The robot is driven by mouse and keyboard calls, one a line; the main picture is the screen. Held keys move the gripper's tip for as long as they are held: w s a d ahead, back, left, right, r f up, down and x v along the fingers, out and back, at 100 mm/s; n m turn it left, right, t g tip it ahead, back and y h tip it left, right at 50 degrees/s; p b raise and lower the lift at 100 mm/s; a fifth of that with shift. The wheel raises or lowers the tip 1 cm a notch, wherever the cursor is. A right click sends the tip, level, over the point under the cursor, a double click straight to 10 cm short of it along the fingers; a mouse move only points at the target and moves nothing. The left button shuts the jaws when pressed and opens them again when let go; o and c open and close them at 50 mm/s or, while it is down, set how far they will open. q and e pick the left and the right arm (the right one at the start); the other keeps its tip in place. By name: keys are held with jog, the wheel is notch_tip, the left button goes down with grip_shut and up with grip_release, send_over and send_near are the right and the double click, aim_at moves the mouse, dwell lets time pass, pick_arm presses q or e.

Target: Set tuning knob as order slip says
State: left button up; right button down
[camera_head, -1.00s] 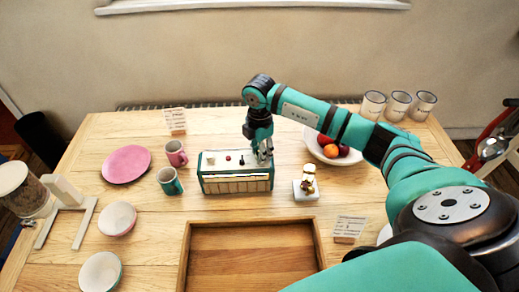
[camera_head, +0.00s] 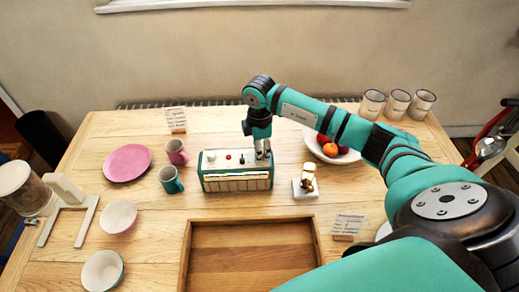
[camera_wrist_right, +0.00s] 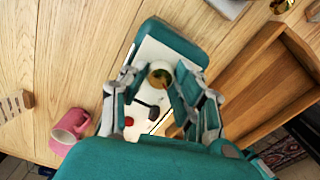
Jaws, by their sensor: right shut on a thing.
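A teal radio (camera_head: 222,184) with a white top stands mid-table behind the wooden tray. Its top carries a pale knob (camera_head: 211,157) at the left, a red button (camera_head: 228,157), a black lever (camera_head: 242,158) and a knob at the right end under my right gripper (camera_head: 262,153). My left gripper is out of view.
Pink and teal mugs (camera_head: 176,152) stand just left of the radio. A small figure on a white base (camera_head: 305,190) and a fruit bowl (camera_head: 345,158) are to its right. The wooden tray (camera_head: 187,255) lies in front.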

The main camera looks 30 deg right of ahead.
jog(key=c, duration=1)
grip_release()
jog(key=shift+r, duration=0.1)
notch_tip(320, 180, up, 12)
